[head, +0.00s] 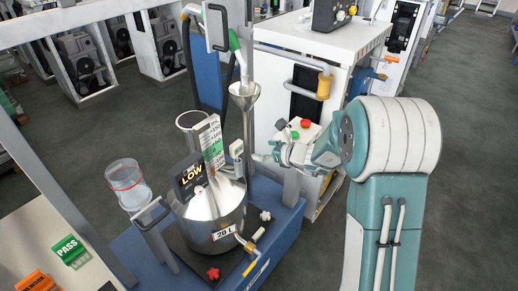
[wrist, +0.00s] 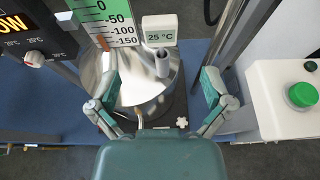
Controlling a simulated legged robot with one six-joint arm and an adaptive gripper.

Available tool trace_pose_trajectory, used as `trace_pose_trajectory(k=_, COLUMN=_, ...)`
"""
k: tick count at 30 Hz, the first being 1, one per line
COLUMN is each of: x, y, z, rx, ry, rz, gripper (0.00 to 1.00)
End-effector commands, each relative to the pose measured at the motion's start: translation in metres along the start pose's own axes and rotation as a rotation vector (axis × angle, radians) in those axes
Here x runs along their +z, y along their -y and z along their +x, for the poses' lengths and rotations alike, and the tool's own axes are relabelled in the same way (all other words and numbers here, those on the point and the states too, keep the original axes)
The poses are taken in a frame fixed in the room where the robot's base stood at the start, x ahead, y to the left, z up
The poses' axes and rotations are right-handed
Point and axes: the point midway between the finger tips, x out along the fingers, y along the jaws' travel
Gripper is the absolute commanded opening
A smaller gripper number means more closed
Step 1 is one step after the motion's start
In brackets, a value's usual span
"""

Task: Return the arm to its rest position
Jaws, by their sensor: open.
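My arm reaches in from the right in the head view, and my gripper (head: 262,157) is beside the steel pot (head: 218,208) marked "20 L". In the wrist view my gripper (wrist: 160,108) has its two fingers spread wide, with nothing held between them. The pot's shiny lid (wrist: 135,80) shows beyond and between the fingers. A small display reading 25 °C (wrist: 160,37) and a green-and-white scale (wrist: 108,20) stand just past the fingers. Whether a finger touches the pot cannot be told.
A control box with a green button (wrist: 302,95) is close on the right. A white cabinet (head: 335,45) stands behind. Grey floor (head: 470,150) is clear at right.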

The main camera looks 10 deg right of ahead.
Motion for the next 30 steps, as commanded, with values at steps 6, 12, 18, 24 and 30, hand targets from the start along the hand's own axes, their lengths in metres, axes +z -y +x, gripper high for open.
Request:
trace_pose_trajectory(k=6, x=0.000, y=0.000, z=0.000, rx=0.000, ry=0.000, rz=0.000, gripper=1.00)
trace_pose_trajectory(k=12, x=0.001, y=-0.001, z=0.000, rx=0.002, ry=-0.001, rz=-0.006, gripper=1.00)
trace_pose_trajectory(k=18, x=0.023, y=-0.028, z=-0.016, rx=0.073, ry=-0.028, rz=-0.171, gripper=1.00)
trace_pose_trajectory(k=24, x=0.046, y=-0.071, z=-0.045, rx=0.188, ry=-0.082, rz=-0.449, gripper=1.00)
trace_pose_trajectory(k=30, x=0.058, y=-0.109, z=-0.077, rx=0.296, ry=-0.140, rz=-0.726, gripper=1.00)
